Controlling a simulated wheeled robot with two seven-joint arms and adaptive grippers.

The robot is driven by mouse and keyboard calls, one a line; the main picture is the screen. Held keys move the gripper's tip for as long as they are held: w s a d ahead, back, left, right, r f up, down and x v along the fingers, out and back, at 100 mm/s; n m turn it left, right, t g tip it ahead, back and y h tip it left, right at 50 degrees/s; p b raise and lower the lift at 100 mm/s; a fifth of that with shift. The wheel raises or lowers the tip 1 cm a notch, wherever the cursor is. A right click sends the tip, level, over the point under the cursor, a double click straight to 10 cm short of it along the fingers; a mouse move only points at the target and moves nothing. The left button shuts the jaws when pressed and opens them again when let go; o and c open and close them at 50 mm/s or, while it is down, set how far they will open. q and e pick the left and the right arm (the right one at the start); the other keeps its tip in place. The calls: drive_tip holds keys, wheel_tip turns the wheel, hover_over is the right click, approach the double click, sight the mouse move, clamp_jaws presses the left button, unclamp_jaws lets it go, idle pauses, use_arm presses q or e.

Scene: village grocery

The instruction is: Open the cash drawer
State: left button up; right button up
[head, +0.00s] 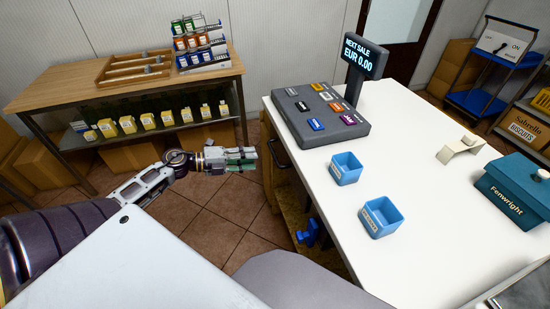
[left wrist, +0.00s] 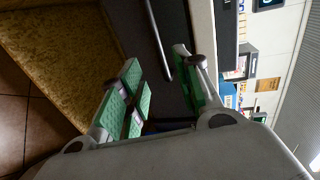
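The cash drawer (left wrist: 133,28) shows in the left wrist view as a dark front panel under the white counter edge. The drawer front is mostly hidden there by the counter edge. My right gripper is not in view.
The white counter (head: 412,135) carries the register (head: 318,115), two blue bins (head: 345,168), and a teal Fenwright box (head: 515,190). A wooden table (head: 125,85) with jars stands at the left. Tiled floor (head: 215,225) is open between them. A blue object (head: 308,234) sits low beside the counter.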

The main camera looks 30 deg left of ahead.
sight(275, 156)
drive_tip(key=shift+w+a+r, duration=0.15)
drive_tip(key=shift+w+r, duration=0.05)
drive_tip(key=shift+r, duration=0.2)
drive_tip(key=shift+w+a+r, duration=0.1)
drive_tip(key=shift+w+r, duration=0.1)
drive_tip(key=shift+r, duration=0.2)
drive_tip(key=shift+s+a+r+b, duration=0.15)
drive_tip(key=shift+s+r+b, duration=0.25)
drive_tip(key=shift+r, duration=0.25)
use_arm(q)
drive_tip(key=shift+b+x, duration=0.3)
drive_tip(key=shift+x, duration=4.3)
drive_tip(key=shift+w+d, duration=0.2)
drive_tip(key=shift+w, duration=0.05)
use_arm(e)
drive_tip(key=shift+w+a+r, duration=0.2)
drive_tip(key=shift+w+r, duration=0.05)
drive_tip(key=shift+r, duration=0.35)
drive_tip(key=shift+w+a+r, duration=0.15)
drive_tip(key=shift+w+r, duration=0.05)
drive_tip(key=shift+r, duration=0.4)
use_arm(q)
drive_tip(key=shift+f, duration=0.1)
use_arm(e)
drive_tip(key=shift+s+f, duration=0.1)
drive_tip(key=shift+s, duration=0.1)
use_arm(q)
clamp_jaws()
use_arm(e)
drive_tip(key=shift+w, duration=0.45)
